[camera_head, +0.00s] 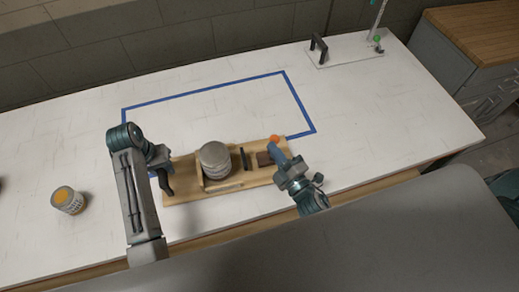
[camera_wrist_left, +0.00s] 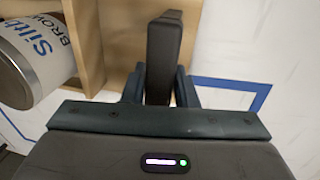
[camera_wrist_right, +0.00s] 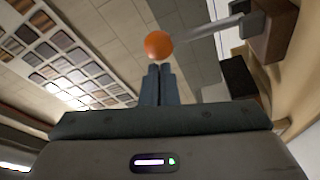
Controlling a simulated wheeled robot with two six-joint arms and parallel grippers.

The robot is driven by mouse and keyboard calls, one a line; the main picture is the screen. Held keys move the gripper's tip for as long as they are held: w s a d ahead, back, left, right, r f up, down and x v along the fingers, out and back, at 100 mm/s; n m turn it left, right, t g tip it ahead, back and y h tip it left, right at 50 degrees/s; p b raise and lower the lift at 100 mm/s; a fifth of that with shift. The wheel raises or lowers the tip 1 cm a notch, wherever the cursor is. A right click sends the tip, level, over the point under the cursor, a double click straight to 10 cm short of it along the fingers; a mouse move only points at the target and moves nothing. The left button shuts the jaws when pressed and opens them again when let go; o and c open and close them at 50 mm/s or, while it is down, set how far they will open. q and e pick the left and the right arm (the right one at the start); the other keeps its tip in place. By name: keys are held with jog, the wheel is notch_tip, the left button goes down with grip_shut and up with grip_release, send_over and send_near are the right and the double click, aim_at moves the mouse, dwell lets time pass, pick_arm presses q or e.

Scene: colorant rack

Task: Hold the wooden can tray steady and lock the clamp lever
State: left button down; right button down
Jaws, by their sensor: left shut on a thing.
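The wooden can tray (camera_head: 180,178) lies on the white table, with a grey-lidded can (camera_head: 215,158) in it; the can's label shows in the left wrist view (camera_wrist_left: 35,60). My left gripper (camera_head: 163,170) is shut on the black handle (camera_wrist_left: 163,60) at the tray's left end. The clamp is at the tray's right end, with an orange knob (camera_wrist_right: 158,46) on a metal lever (camera_wrist_right: 208,30). My right gripper (camera_wrist_right: 161,85) has its fingers together right at the knob, which is beyond the fingertips. I cannot tell whether they touch. The clamp base is partly hidden by the right gripper in the head view.
A blue tape outline (camera_head: 210,88) marks the table behind the tray. A small can with an orange top (camera_head: 68,200) stands at the left. Bare table surrounds the tray.

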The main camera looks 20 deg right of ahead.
jog(key=shift+d, duration=0.1)
jog(key=shift+s+d+f+m+t, duration=0.1)
jog(key=shift+d+m+t, duration=0.2)
jog(key=shift+d+m, duration=0.5)
jog(key=shift+d+f+m+t, duration=0.1)
jog(key=shift+d+m+t, duration=0.3)
jog(key=shift+m, duration=0.7)
jog(key=shift+d+f+m+h, duration=0.2)
jog(key=shift+d+m+h, duration=0.2)
jog(key=shift+d, duration=0.45)
jog(key=shift+s, duration=0.1)
